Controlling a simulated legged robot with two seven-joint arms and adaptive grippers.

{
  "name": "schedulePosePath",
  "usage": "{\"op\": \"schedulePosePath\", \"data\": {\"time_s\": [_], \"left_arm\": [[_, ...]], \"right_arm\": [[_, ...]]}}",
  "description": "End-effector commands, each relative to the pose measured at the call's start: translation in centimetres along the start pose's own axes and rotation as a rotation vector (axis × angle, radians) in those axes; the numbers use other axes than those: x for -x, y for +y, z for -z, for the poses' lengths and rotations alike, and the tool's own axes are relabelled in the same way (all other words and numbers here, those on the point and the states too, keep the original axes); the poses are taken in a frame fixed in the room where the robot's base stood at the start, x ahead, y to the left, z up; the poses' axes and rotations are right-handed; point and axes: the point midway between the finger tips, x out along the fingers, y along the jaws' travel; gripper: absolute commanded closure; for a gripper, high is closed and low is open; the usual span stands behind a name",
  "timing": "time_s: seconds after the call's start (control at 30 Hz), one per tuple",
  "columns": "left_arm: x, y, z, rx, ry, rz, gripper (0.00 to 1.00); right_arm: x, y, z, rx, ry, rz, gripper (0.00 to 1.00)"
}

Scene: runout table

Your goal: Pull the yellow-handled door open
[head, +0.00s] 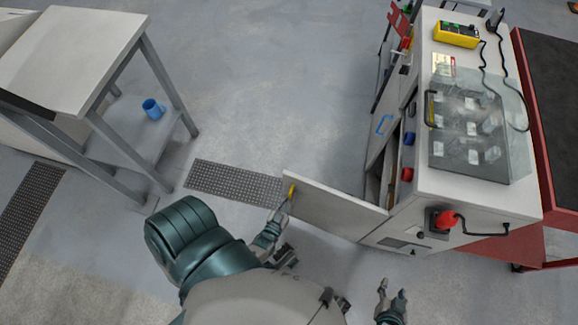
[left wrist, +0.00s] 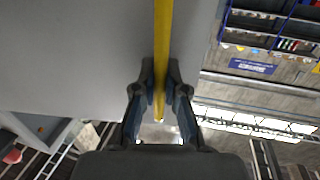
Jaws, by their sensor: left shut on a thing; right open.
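The yellow-handled door (head: 335,208) is a pale panel standing swung out from the front of the white cabinet (head: 480,195). Its yellow handle (head: 291,190) is near the door's free left edge. My left gripper (head: 284,204) is at that handle. In the left wrist view the yellow bar (left wrist: 163,40) runs between the fingers of my left gripper (left wrist: 160,95), which is shut on it. The grey door face (left wrist: 70,55) fills the upper left there. My right gripper (head: 392,297) is open and empty, low in the head view, apart from the cabinet.
A blue handle (head: 384,124) is on the cabinet front further back. A red knob (head: 446,219) and a black handle (head: 487,229) are on the cabinet's near side. A table (head: 80,55) with a blue cup (head: 153,109) below stands at left. The floor between is clear.

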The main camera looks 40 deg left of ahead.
Motion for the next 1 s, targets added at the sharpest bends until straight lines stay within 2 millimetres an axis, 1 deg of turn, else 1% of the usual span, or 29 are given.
{"op": "schedulePosePath", "data": {"time_s": [0.03,0.23,0.27,0.3,0.33,0.37,0.63,0.73,0.87,1.0], "left_arm": [[-0.4,0.2,0.7,0.001,0.019,-0.003,1.0],[-0.4,0.2,0.7,0.001,0.019,-0.002,1.0],[-0.4,0.2,0.6,0.001,0.019,-0.002,0.82],[-0.3,0.2,0.6,0.001,0.018,-0.002,0.72],[-0.3,0.2,0.6,0.001,0.016,-0.002,0.64],[-0.3,0.2,0.5,0.001,0.015,-0.002,0.63],[-0.1,0.1,0.2,0.0,0.006,-0.001,0.63],[0.6,0.1,0.1,0.0,0.004,-0.001,0.63],[2.8,0.1,0.1,-0.001,0.003,-0.001,0.63],[6.0,0.2,0.0,-0.001,0.001,-0.002,0.63]], "right_arm": [[0.1,0.0,0.1,0.0,0.001,0.0,0.52],[0.0,0.0,0.1,0.0,0.001,-0.001,0.52],[0.0,0.0,0.1,0.0,0.001,-0.001,0.52],[0.0,0.0,0.1,0.0,0.001,0.0,0.52],[0.0,0.0,0.1,0.0,0.002,0.0,0.52],[0.0,0.0,0.1,0.0,0.002,0.0,0.52],[0.1,-0.1,0.1,-0.001,0.003,0.002,0.52],[0.1,-0.1,0.1,-0.001,0.003,0.003,0.52],[0.1,-0.1,0.1,-0.001,0.003,0.002,0.52],[0.1,-0.1,0.1,0.0,0.002,0.002,0.52]]}}
